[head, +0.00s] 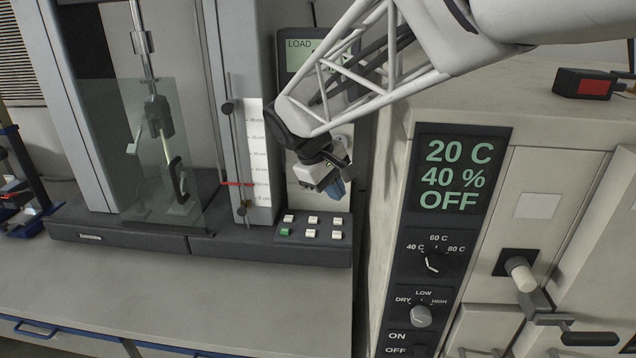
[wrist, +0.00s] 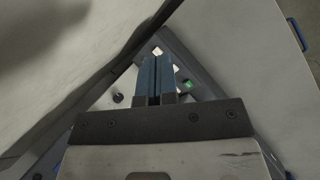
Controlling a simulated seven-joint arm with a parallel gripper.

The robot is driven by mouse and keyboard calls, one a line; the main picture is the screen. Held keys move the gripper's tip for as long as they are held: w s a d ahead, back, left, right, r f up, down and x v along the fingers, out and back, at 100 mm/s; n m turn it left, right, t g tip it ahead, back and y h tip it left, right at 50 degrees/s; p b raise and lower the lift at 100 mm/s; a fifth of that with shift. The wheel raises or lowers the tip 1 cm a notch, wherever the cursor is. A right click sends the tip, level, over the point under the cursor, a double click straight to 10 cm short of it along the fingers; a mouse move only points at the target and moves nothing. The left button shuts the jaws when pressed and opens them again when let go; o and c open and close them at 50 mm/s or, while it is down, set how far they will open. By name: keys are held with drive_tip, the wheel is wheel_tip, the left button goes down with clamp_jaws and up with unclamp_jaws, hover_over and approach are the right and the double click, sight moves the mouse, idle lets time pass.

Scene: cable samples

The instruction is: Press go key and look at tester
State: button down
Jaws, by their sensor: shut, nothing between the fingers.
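The tester (head: 130,236) is a tall grey machine at the left in the head view, with a clear guard over its grips. Its display (head: 300,46) shows "LOAD"; my arm hides the rest. The keypad (head: 314,240) on its base has several pale keys and one green key (head: 286,232) at front left, which I take for the go key. The green key also shows in the wrist view (wrist: 187,84). My gripper (head: 336,188) is shut and empty, its blue fingers pointing down above the keypad, apart from the keys. The closed fingertips (wrist: 157,58) hide part of the keypad in the wrist view.
A pale cabinet stands close at the right, with a panel (head: 455,190) reading "20 C 40 % OFF", knobs and a handle (head: 590,339). A red-faced box (head: 592,84) sits on top. The bench (head: 180,300) before the tester is clear.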

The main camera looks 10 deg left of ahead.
drive_tip(key=w+a+f+n+t+h, duration=0.1)
drive_tip(key=w+a+f+n+h, duration=0.15)
drive_tip(key=w+a+f, duration=0.55)
drive_tip(key=n+t, duration=0.3)
drive_tip(key=n, duration=0.1)
hover_over(285, 231)
wheel_tip(285, 231, down, 7)
drive_tip(key=shift+r, duration=0.2)
drive_tip(key=shift+s, duration=0.1)
drive_tip(key=shift+f, duration=0.15)
drive_tip(key=shift+f, duration=4.25)
drive_tip(key=shift+f, duration=0.8)
drive_tip(key=shift+r, duration=0.85)
